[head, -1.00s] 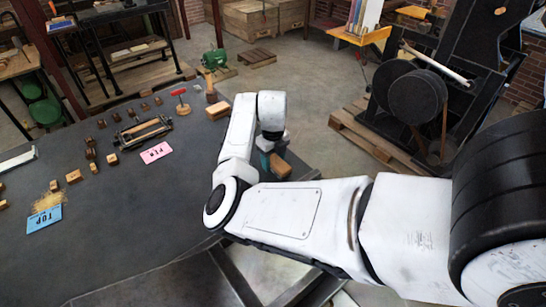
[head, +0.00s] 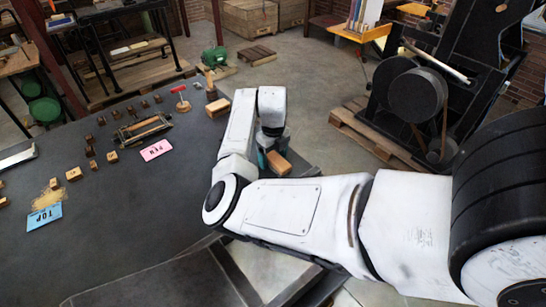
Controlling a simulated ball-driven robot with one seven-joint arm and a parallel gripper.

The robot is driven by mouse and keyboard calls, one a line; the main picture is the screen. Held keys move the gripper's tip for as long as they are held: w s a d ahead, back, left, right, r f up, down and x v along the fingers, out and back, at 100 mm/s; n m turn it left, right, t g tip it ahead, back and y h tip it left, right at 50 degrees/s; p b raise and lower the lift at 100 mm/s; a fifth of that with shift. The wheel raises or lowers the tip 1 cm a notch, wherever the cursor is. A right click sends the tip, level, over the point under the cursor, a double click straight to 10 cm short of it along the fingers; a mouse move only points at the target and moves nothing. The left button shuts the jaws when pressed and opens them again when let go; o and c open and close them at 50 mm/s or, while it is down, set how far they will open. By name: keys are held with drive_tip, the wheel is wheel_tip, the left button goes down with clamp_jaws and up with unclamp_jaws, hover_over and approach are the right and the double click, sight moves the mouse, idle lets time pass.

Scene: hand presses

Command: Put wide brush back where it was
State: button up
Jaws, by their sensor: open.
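My gripper (head: 264,156) points down at the right edge of the dark table, partly hidden by my own white arm. Its jaws are open. A tan wooden block-like piece (head: 279,164) lies at the table edge, right beside the gripper. It may be the wide brush; bristles cannot be made out, and I cannot tell whether the jaws touch it. Another tan block (head: 218,107) sits farther back on the table, to the left of the arm.
The dark table (head: 120,225) is clear in front. A pink card (head: 156,150), a blue TOP card (head: 44,217), a metal frame (head: 142,130), a red-topped stand (head: 182,100) and several small wooden blocks lie farther left. A large press (head: 425,90) stands behind on a pallet.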

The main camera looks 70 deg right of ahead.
sight(273, 156)
wheel_tip(273, 156, up, 12)
drive_tip(key=b, duration=0.2)
drive_tip(key=shift+f+b, duration=0.2)
drive_tip(key=shift+b, duration=0.1)
idle(0.3)
